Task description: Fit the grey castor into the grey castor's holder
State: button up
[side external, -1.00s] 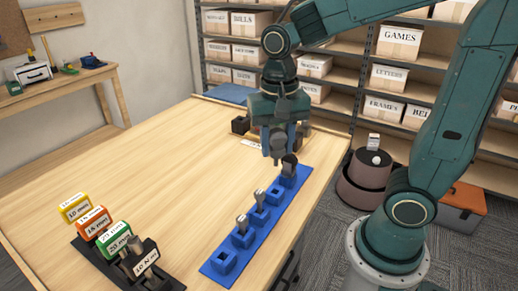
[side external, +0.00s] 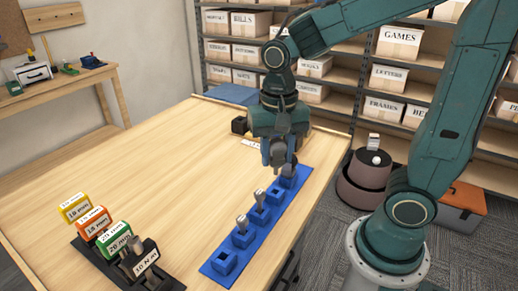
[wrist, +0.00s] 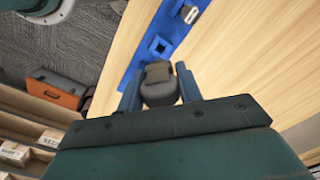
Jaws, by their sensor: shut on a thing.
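My gripper (side external: 282,162) is low over the far end of the blue rail. In the wrist view its two blue fingers (wrist: 158,92) are shut on a rounded dark grey piece with a brownish block on top, which I take for the grey castor (wrist: 160,95). The blue rail (side external: 235,250) carries a row of square sockets. Its far socket (side external: 288,181) is partly hidden by my gripper. The socket beside it (side external: 277,195) is empty and also shows in the wrist view (wrist: 159,48). I cannot tell whether the castor touches the far socket.
Silver pieces stand in two middle sockets (side external: 259,197), and the near socket (side external: 223,262) looks empty. Labelled coloured blocks (side external: 92,222) stand on a dark rack at front left. The table's middle is clear.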

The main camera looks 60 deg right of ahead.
aim_at(277, 156)
jog(key=shift+f, duration=1.8)
jog(key=shift+f, duration=2)
dwell(0.7)
jog(key=o, duration=1.1)
jog(key=shift+r, duration=0.15)
notch_tip(277, 156, up, 14)
jog(key=shift+f, duration=0.2)
jog(key=shift+s, duration=0.15)
